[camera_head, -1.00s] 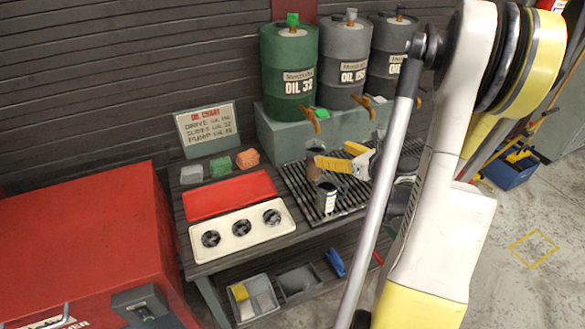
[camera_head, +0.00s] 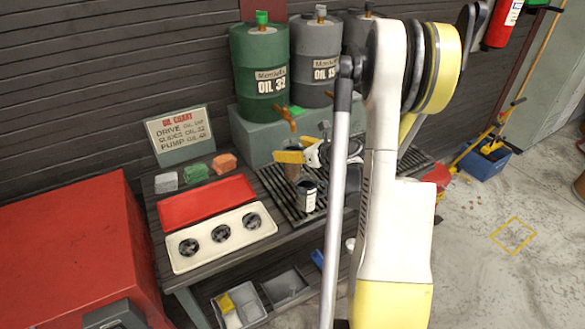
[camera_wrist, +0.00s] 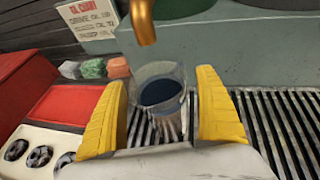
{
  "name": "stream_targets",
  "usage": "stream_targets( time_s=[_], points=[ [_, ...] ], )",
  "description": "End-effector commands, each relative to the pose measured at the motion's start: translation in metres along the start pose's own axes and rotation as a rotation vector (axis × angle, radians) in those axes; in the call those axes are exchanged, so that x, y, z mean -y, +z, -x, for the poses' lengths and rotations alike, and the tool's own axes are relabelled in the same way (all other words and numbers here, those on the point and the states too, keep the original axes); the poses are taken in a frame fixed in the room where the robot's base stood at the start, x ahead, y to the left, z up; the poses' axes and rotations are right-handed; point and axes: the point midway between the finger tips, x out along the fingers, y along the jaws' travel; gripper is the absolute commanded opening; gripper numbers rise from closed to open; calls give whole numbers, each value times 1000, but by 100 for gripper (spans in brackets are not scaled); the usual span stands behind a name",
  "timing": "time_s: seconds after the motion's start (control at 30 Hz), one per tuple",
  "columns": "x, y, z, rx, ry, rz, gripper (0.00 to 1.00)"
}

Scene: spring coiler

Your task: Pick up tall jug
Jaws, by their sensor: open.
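A clear, tall jug (camera_wrist: 161,88) with dark liquid inside stands upright on the slatted drain grate (camera_wrist: 285,120) in the wrist view. My gripper (camera_wrist: 164,100) is open, with one yellow finger on each side of the jug. Gaps show between the jug and the fingers. In the head view, the jug's brownish lower body (camera_head: 291,173) shows below a yellow finger of my gripper (camera_head: 289,157), which hides its upper part.
A brass tap (camera_wrist: 144,22) hangs just above the jug. A dark can with a white label (camera_head: 308,197) stands close in front. Oil drums (camera_head: 259,75) stand behind on a grey-green ledge (camera_head: 250,140). A red tray (camera_head: 205,203) and a cream three-hole panel (camera_head: 221,237) lie to the left.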

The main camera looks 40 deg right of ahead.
Motion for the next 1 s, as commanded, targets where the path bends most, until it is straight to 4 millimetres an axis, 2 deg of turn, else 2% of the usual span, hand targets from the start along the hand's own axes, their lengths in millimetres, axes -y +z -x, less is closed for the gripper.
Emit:
stream_targets(
  time_s=[0.07,0.1,0.17,0.3,0.33,0.67,0.97,1.0],
  points=[
    [0,1,1,0,0,0,83],
    [0,1,1,0,0,0,78],
    [0,1,1,0,0,0,59],
    [0,1,1,0,0,0,16],
    [0,1,1,0,0,0,11],
    [0,4,2,1,0,-1,11],
    [0,39,17,1,0,-1,11],
    [8,34,22,0,-4,-3,11]
  ],
)
